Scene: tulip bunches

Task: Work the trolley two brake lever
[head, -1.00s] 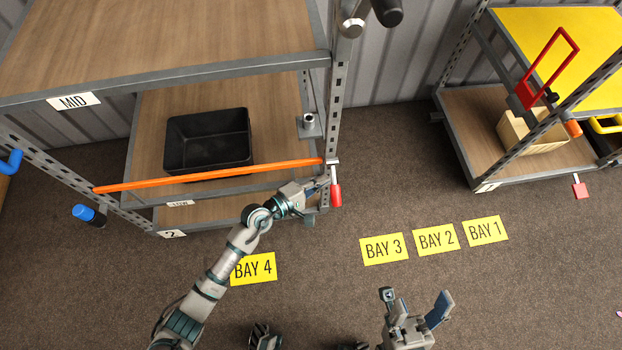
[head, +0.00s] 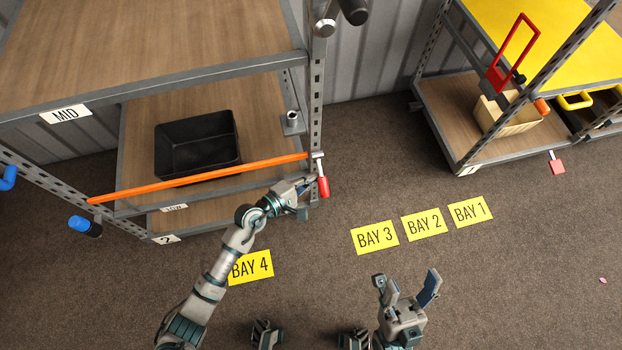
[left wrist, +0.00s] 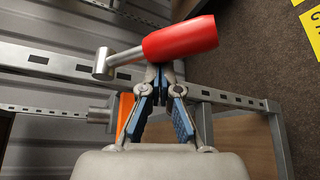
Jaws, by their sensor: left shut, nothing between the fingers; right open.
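Trolley two is the wooden-shelved rack at the left, with a "2" plate (head: 166,239) on its lower frame. A red-handled lever (head: 323,187) hangs from its front right post, beside the end of the orange bar (head: 200,178). My left gripper (head: 311,183) is shut and empty just left of the red handle. In the left wrist view the lever's red handle (left wrist: 180,40) and metal pivot (left wrist: 103,63) lie across the ends of my left fingers (left wrist: 160,78); whether they touch is unclear. My right gripper (head: 405,287) is open and empty above the floor.
A black bin (head: 197,145) stands on trolley two's lower shelf. Blue handles (head: 85,226) are at its left side. Another trolley with a yellow top (head: 545,40) and a beige basket (head: 510,118) stands at the right. Yellow bay labels (head: 375,237) lie on open floor.

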